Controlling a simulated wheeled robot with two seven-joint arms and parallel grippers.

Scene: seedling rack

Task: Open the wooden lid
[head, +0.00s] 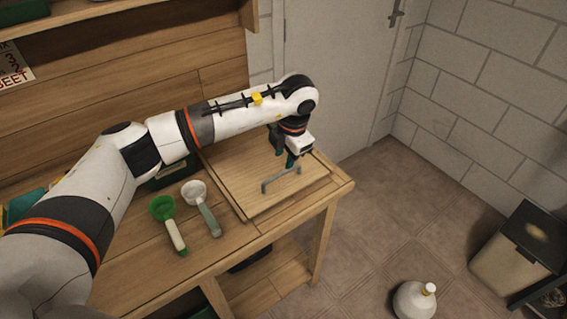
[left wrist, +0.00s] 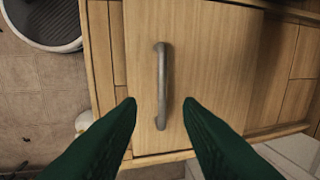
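The wooden lid (head: 252,195) lies flat and closed on the right end of the wooden bench, and it fills the middle of the left wrist view (left wrist: 213,62). A grey bar handle (head: 281,180) is fixed on the lid; it shows upright in the left wrist view (left wrist: 162,85). My left gripper (head: 290,160) is above the lid at the handle. Its two dark green fingers (left wrist: 160,103) are spread, one on each side of the handle, with a gap to it on both sides. My right gripper is not in view.
A green scoop (head: 163,209) and a white scoop (head: 196,194) lie on the bench (head: 135,260) left of the lid. A white jug (head: 414,300) and a bin (head: 510,262) stand on the floor. A door (head: 335,70) is behind the bench.

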